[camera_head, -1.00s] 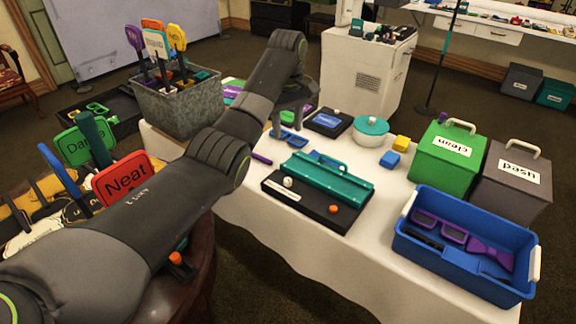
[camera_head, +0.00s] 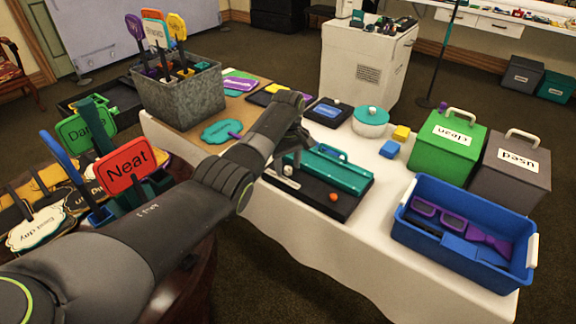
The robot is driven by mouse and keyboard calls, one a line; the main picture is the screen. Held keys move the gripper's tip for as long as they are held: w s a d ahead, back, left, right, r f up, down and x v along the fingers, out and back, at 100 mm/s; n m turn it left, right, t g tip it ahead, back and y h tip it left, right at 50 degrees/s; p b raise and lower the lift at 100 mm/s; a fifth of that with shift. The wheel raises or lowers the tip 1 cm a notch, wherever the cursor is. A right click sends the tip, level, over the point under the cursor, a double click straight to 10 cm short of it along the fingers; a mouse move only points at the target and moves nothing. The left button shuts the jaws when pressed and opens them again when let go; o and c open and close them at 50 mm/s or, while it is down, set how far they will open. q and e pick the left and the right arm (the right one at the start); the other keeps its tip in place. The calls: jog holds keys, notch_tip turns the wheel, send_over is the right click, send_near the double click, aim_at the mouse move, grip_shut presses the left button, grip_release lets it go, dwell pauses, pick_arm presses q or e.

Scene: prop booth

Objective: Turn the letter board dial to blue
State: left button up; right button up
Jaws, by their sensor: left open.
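A black board with a long teal rail (camera_head: 334,172) lies on the white-clothed table. I cannot tell surely that it is the letter board. It has a small orange knob (camera_head: 333,197) at its front right and a white knob (camera_head: 288,170) at its left. Which knob is the dial, and its setting, I cannot read. My left gripper (camera_head: 294,160) points down at the board's left end, close to the white knob and partly covering that end. It is open; whether it touches the knob is unclear. My right gripper is not in view.
A smaller black board with a blue panel (camera_head: 327,111) and a teal-lidded pot (camera_head: 371,121) stand behind. Green (camera_head: 447,145) and grey (camera_head: 510,168) bins and a blue tub (camera_head: 409,242) stand right. A grey box of signs (camera_head: 186,103) stands back left.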

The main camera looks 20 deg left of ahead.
pick_arm(q)
jog(key=shift+f, duration=0.2)
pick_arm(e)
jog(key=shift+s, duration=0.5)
pick_arm(q)
grip_shut()
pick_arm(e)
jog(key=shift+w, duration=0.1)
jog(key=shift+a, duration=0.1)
